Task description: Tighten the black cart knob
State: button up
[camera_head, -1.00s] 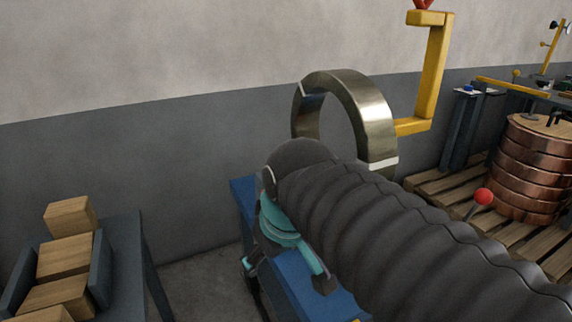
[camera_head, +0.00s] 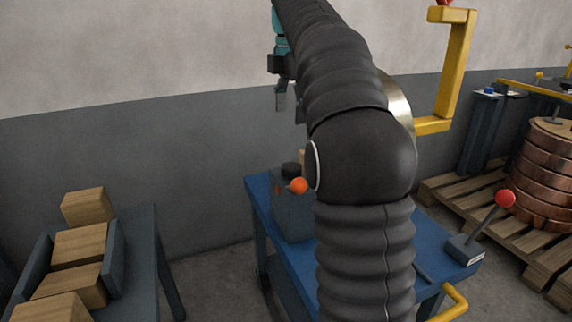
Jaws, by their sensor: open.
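A black knob (camera_head: 291,169) sits on top of a dark grey box (camera_head: 291,215) on the blue cart (camera_head: 259,192). An orange ball (camera_head: 298,186) shows at the front of that box. My gripper (camera_head: 289,100) is raised above and apart from the knob, in front of the wall. It is open, and I see nothing between its fingers. My black-sleeved arm covers the middle of the cart and much of the large metal ring (camera_head: 398,103) behind it.
A red-balled lever (camera_head: 505,198) stands at the cart's right end, near a yellow handle (camera_head: 455,303). A yellow bracket (camera_head: 458,65) rises behind. Copper coils (camera_head: 540,185) on a pallet are at the right. Wooden blocks (camera_head: 80,244) lie on a table at the left.

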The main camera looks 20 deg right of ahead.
aim_at(291, 166)
jog(key=shift+n, duration=0.4)
jog(key=f+b, duration=0.1)
jog(key=f, duration=0.3)
jog(key=f+b, duration=0.2)
jog(key=f, duration=0.3)
jog(key=f+b, duration=0.2)
jog(key=f, duration=0.2)
jog(key=shift+w+d+f, duration=0.25)
jog(key=shift+w+f, duration=0.05)
jog(key=shift+f, duration=0.1)
jog(key=c, duration=1.2)
jog(key=shift+o, duration=0.2)
